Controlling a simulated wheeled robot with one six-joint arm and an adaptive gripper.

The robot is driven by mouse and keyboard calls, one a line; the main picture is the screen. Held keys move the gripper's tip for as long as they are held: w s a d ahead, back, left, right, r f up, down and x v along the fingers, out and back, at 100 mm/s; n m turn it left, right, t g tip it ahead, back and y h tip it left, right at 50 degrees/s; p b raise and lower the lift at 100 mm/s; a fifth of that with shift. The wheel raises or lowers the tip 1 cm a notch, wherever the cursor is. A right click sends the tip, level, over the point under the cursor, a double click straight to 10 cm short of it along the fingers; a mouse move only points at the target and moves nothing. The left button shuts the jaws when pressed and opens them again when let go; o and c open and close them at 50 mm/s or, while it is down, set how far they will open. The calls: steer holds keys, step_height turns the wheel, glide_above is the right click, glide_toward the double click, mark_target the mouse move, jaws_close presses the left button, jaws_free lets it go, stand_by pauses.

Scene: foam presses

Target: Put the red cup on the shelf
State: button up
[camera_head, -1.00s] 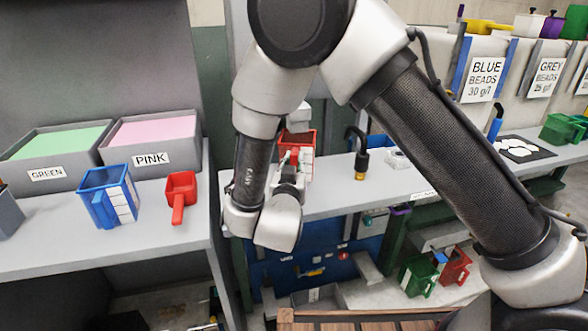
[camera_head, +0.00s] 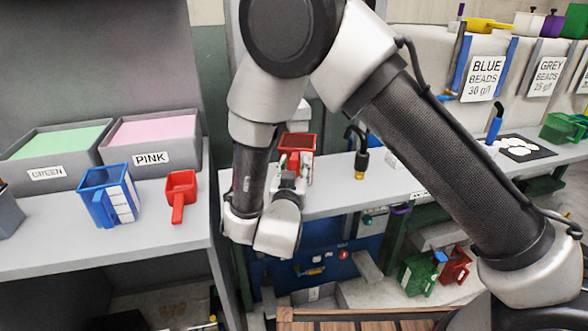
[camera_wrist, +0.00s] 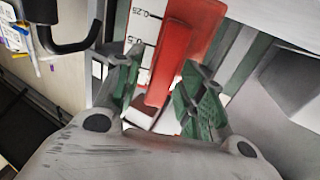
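The red cup (camera_head: 300,143) has a white scale strip on its side. In the head view it is at the near left end of the grey counter, partly hidden behind my wrist. In the wrist view its red handle (camera_wrist: 180,50) and the white scale (camera_wrist: 140,30) are close in front of my gripper. My gripper (camera_wrist: 160,92) has its green-padded fingers apart, one on each side of the handle. A gap shows between the fingers and the handle, so it looks open around it. Whether the cup touches the counter is hidden.
A grey counter (camera_head: 335,197) holds a black tap-like spout (camera_head: 361,152) right of the cup. A green jug (camera_head: 418,277) and another red jug (camera_head: 456,266) stand lower down. The left bench (camera_head: 120,240) holds a blue cup (camera_head: 108,198) and a red scoop (camera_head: 181,192).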

steer(key=s+a, duration=0.1)
steer(key=s, duration=1)
steer(key=shift+s+a, duration=0.15)
steer(key=shift+s, duration=0.1)
steer(key=shift+s, duration=0.1)
